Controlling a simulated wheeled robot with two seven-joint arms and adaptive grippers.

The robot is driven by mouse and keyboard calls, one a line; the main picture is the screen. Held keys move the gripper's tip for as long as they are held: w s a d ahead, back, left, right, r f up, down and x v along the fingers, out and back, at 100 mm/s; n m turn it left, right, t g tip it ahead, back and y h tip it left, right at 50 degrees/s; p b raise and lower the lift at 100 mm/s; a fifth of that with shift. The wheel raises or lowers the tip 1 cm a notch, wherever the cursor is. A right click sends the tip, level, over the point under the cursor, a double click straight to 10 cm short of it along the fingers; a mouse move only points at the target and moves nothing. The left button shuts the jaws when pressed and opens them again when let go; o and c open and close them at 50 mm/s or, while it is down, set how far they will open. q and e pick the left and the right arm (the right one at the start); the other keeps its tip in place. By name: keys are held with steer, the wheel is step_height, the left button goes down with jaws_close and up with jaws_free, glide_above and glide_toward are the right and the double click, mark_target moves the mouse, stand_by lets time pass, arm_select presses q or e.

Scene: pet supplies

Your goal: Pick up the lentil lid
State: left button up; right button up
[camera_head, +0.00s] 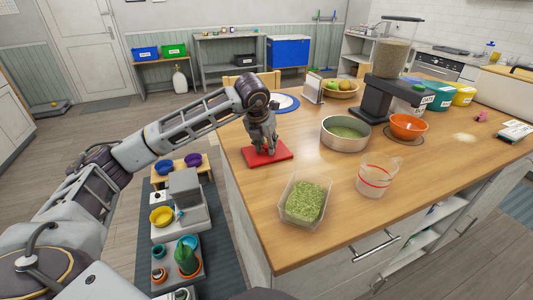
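A flat red rectangular piece (282,155), which looks like the lentil lid, lies on the wooden counter near its left edge. My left gripper (265,149) points down over the middle of it, with its fingertips at or just above its surface. The fingers hide part of the red piece, and I cannot tell whether they are open or shut, or whether they touch it. A clear open tub of green lentils (304,201) stands nearer, at the counter's front. My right gripper is not in view.
A metal pan (345,134), a clear measuring cup (377,177), an orange bowl (408,126) and a dark grain dispenser (384,92) stand right of the red piece. A white plate (283,103) lies behind it. Bare counter (460,175) shows at the right.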

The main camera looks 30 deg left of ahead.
mark_target(266, 146)
arm_select(q)
steer(key=c, duration=0.5)
steer(key=shift+r, duration=0.1)
steer(key=shift+r, duration=0.55)
step_height(266, 146, up, 8)
steer(key=shift+f+p, duration=0.15)
steer(key=shift+p, duration=0.4)
steer(key=shift+r, duration=0.5)
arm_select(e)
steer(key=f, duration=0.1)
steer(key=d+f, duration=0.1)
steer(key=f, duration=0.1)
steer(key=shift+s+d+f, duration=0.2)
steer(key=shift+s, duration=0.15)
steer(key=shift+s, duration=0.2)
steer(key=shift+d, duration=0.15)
